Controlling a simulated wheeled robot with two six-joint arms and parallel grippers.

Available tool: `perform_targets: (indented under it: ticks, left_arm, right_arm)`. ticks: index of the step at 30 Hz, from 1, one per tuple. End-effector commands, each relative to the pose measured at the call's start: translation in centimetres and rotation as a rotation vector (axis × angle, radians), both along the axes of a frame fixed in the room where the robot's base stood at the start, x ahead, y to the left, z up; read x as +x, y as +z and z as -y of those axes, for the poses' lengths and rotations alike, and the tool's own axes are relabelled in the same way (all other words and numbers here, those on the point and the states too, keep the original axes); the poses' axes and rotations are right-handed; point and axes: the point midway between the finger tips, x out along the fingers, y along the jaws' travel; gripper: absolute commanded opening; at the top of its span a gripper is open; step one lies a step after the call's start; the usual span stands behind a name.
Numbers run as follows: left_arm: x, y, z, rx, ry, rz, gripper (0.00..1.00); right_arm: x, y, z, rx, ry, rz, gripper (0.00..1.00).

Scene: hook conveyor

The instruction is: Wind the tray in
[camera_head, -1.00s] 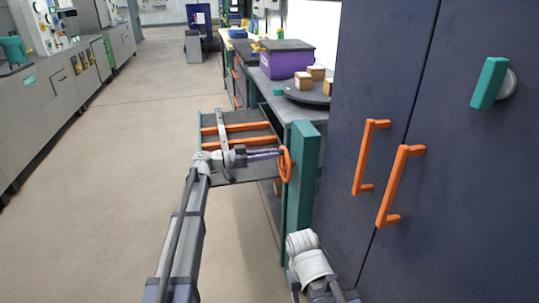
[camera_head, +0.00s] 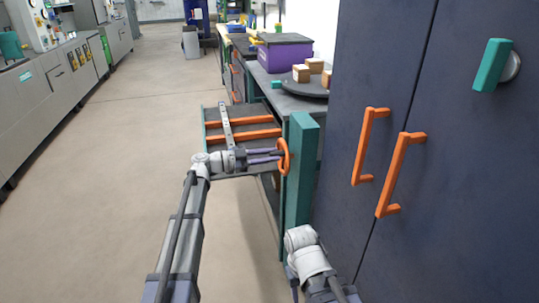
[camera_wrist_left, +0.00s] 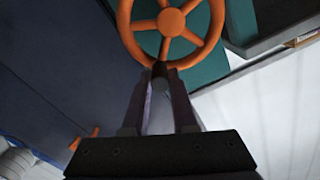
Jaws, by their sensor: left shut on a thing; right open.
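The tray (camera_head: 212,139) is a flat dark grey panel with orange bars across it, sticking out to the left of the bench. An orange spoked handwheel (camera_head: 283,157) is mounted by the teal post near the tray's right end. It fills the top of the left wrist view (camera_wrist_left: 172,22). My left gripper (camera_head: 274,155) is shut on the wheel's dark knob (camera_wrist_left: 160,73), at the wheel's near rim. My right arm shows at the bottom of the head view, right of the post; its fingers are not visible.
A teal post (camera_head: 301,180) stands at the bench end. A dark blue cabinet (camera_head: 460,190) with orange handles (camera_head: 398,175) fills the right side. A round dark plate (camera_head: 303,90) holds wooden blocks beside a purple box (camera_head: 285,58). The floor on the left is clear.

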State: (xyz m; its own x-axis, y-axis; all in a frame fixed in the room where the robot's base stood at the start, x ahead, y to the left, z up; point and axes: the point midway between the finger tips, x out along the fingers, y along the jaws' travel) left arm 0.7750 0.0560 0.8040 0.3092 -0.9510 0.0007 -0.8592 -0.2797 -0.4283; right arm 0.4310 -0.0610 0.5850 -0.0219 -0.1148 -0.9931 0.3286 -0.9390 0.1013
Motion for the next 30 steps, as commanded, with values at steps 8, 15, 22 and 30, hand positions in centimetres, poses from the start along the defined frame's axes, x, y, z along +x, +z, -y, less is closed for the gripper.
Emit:
perform_targets:
  ticks: [8, 15, 22, 30]
  left_arm:
    - [-0.24, -0.25, 0.04, 0.016, 0.0, 0.043, 0.0]
    - [-0.25, -0.25, 0.04, 0.017, -0.001, 0.045, 0.0]
    - [-0.24, -0.24, 0.04, 0.017, 0.0, 0.044, 0.38]
    - [-0.22, -0.22, 0.06, 0.016, 0.0, 0.044, 0.56]
  right_arm:
    - [0.0, -0.19, 0.01, 0.0, 0.0, 0.0, 0.5]
    - [0.0, -0.19, 0.01, 0.0, 0.0, 0.0, 0.5]
    - [0.0, -0.18, 0.01, 0.0, 0.0, 0.0, 0.5]
    - [0.0, -0.18, 0.01, 0.0, 0.0, 0.0, 0.5]
